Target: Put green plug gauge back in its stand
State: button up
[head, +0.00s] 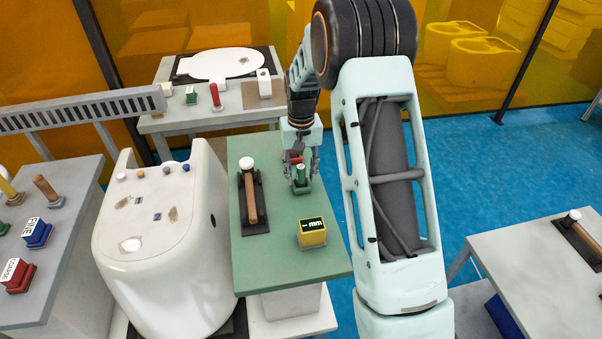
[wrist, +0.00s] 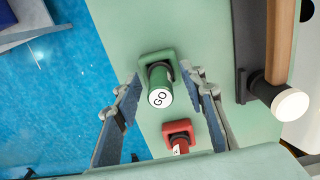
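The green plug gauge (wrist: 160,92) has a white end marked GO. It stands in or right above its green stand (wrist: 142,66); whether it is fully seated I cannot tell. My gripper (wrist: 160,80) is pointed down over it, open, with a finger on each side and visible gaps to the gauge. In the head view the green gauge (head: 300,172) is upright between the fingers of my gripper (head: 302,179), with the green stand (head: 303,188) at the green tabletop below.
A red stand with a red gauge (wrist: 180,137) is close beside the green one. A wooden-handled tool on a black base (head: 252,205) lies to the left. A yellow mm display block (head: 312,233) stands in front. The green table (head: 270,262) is clear at its front left.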

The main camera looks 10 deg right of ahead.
notch_tip(320, 180, up, 12)
dwell(0.6)
dwell(0.4)
